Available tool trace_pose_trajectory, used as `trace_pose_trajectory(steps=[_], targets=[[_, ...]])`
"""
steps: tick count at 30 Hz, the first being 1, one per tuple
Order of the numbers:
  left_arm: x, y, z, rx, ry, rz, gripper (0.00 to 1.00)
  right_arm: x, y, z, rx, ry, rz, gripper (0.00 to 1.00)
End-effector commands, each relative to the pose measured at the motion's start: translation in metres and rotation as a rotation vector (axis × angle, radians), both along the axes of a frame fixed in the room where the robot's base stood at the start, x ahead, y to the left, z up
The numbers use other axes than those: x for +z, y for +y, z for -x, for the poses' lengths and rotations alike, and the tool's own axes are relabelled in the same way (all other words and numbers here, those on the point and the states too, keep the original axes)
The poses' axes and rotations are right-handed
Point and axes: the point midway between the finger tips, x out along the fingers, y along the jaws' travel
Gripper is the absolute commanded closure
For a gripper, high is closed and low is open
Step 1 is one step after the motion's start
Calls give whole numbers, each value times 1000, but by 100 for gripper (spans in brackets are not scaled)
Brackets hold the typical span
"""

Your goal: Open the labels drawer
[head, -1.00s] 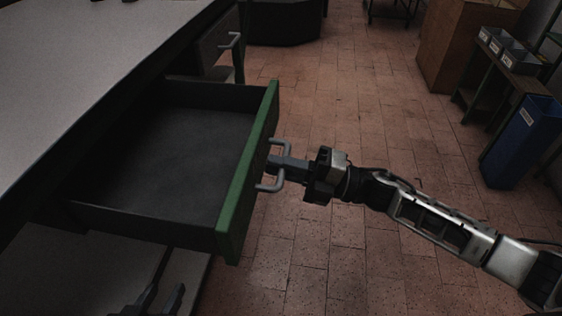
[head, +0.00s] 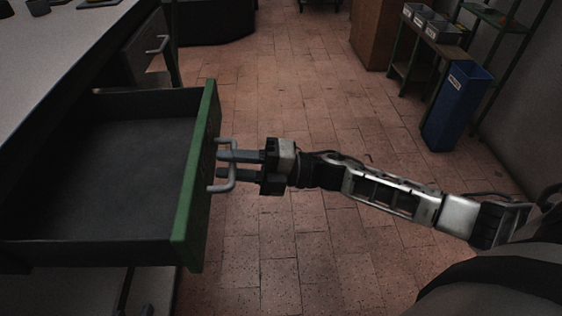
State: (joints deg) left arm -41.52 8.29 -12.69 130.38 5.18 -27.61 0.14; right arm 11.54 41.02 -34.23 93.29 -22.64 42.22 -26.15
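A drawer with a green front (head: 197,190) stands pulled far out from under the worktop. Its dark tray (head: 110,165) looks empty. A grey bar handle (head: 222,187) is on the outer face of the front. Any label wording on the front cannot be read. My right gripper (head: 228,164) reaches in from the right. Its two fingers are apart, one above the other, and extend across the handle's bar without closing on it.
The pale worktop (head: 55,60) fills the upper left, with small dark items at its back. Another handled drawer (head: 142,52) is shut beyond the open one. A shelf with grey bins (head: 430,25) and a blue bin (head: 458,105) stand at the right. The tiled floor between is clear.

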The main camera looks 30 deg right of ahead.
Motion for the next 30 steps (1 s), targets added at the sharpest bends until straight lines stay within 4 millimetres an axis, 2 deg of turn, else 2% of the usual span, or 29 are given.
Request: trace_pose_trajectory(steps=[5, 19, 24, 30], targets=[[-3, 0, 0, 0, -1, -1, 64, -6, -19, 8, -2, 3, 4, 68], [-2, 0, -3, -3, -24, -1, 64, -26, -115, 52, -2, 5, 4, 68], [-3, 0, -3, -4, -25, -1, 64, -29, -135, 61, -1, 1, 3, 68], [-2, 0, -3, -5, -26, -2, 64, -29, -142, 65, 1, -1, 1, 68]])
